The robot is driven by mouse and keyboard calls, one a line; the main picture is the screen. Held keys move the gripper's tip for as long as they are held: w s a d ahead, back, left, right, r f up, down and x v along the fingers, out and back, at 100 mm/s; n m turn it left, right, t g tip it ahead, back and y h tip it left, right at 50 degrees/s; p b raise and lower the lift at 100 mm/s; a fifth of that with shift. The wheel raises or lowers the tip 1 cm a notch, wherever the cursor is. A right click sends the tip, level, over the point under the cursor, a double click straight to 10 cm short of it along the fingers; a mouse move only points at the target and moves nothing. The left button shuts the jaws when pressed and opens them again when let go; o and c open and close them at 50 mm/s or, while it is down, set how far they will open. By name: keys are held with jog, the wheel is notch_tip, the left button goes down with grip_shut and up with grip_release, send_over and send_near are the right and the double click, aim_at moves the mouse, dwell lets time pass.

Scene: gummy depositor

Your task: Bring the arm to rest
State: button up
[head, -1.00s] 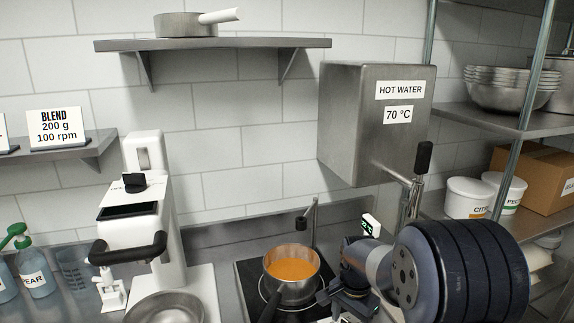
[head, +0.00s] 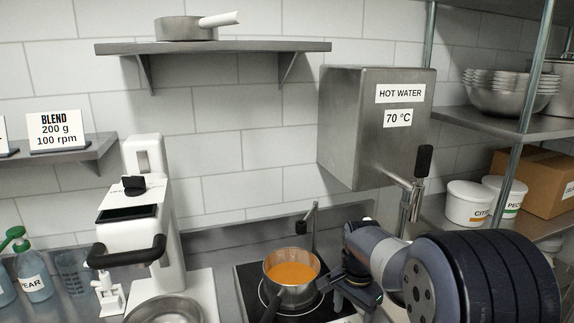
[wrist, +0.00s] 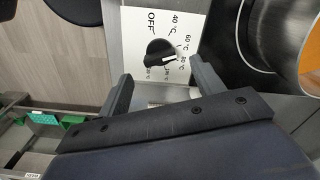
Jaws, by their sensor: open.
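My gripper (head: 338,282) is to the right of the saucepan (head: 291,282) in the head view, partly hidden by my own arm. In the wrist view my gripper (wrist: 161,70) has its two fingers spread apart with nothing held between them. A black dial knob (wrist: 160,52) on a white panel marked OFF, 40 °C and 60 °C shows beyond the fingertips, apart from them as far as I can tell. The saucepan holds orange liquid and stands on the black hob (head: 252,300).
A hot water box (head: 350,130) with a tap hangs on the wall behind my arm. A white machine (head: 150,220) stands left of the hob. Shelving with tubs (head: 468,205) and a cardboard box (head: 550,185) is at the right.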

notch_tip(320, 180, down, 4)
jog(key=shift+f, duration=0.25)
jog(key=n+p, duration=0.1)
jog(key=n, duration=0.7)
jog(key=shift+n+p, duration=0.3)
jog(key=shift+n, duration=0.1)
jog(key=n+p, duration=0.1)
jog(key=n, duration=0.3)
jog(key=shift+r, duration=0.1)
jog(key=n+p, duration=0.1)
jog(key=n, duration=0.3)
jog(key=shift+n, duration=0.7)
jog(key=shift+r, duration=1.1)
